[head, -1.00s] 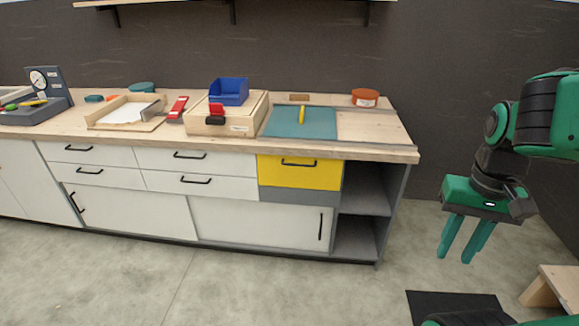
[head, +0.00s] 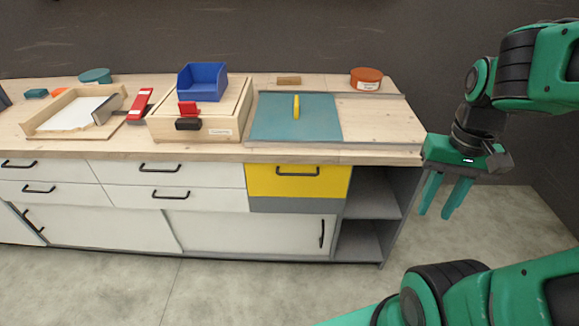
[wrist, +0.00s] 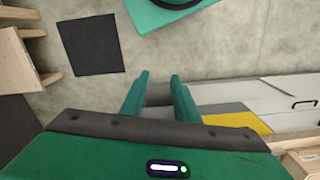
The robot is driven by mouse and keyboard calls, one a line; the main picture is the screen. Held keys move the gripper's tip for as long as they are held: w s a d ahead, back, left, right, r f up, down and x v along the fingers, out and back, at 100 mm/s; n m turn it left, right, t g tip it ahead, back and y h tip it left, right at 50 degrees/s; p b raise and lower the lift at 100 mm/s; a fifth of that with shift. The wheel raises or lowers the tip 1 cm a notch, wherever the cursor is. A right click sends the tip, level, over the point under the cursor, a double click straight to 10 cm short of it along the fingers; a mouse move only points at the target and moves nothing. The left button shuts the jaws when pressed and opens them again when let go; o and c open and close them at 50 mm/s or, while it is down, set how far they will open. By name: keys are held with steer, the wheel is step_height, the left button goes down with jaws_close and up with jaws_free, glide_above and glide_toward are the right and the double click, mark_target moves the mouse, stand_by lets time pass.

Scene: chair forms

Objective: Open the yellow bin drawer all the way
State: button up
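The yellow bin drawer (head: 298,182) sits in the workbench under the countertop, to the left of the open shelves. It looks shut, its front flush with the white drawers. Its black bar handle (head: 297,172) runs across the front near the top. In the wrist view a part of the yellow front (wrist: 240,122) shows at the lower right. My gripper (head: 433,213) hangs to the right of the bench, fingers down, open and empty, well apart from the drawer. Its two fingers also show in the wrist view (wrist: 161,78) with a gap between them.
Open grey shelves (head: 370,193) are right of the drawer. The floor (head: 240,285) in front is clear.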

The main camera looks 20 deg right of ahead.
steer(key=shift+w+d, duration=0.15)
steer(key=shift+w, duration=0.2)
steer(key=m+t+y, duration=0.4)
steer(key=t+y, duration=0.7)
steer(key=y, duration=0.2)
glide_toward(297, 174)
steer(key=x, duration=1)
steer(key=shift+w+f, duration=0.25)
steer(key=shift+d, duration=0.1)
